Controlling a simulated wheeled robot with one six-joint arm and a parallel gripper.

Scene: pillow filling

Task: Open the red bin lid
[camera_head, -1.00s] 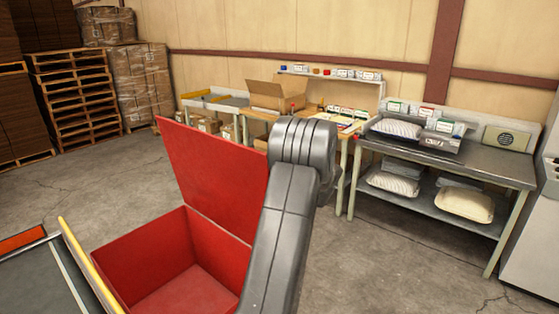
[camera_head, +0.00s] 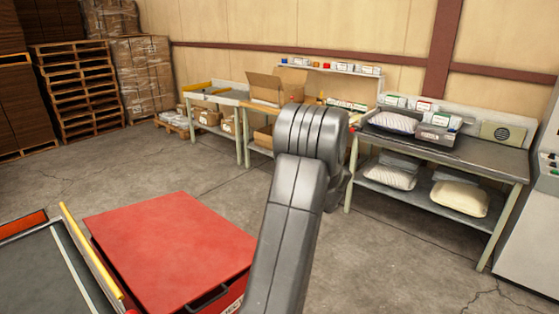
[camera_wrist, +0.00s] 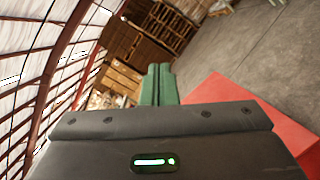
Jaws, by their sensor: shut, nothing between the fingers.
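The red bin (camera_head: 236,291) stands at the lower left of the head view, beside my arm. Its red lid (camera_head: 170,248) lies flat over the top, so the inside is hidden. A dark handle (camera_head: 208,299) shows at the bin's near edge. In the wrist view a red surface, the bin or its lid (camera_wrist: 262,118), shows at the right. My gripper (camera_wrist: 158,70) has green fingers, shut together and empty, and points past the red surface toward the pallets. In the head view my arm hides the gripper.
A grey surface with a yellow rail (camera_head: 92,255) borders the bin at left. A steel table (camera_head: 460,160) with pillows stands at right. A workbench with an open cardboard box (camera_head: 276,88) stands behind. Pallets (camera_head: 78,92) stand at the back left. Open concrete floor lies between.

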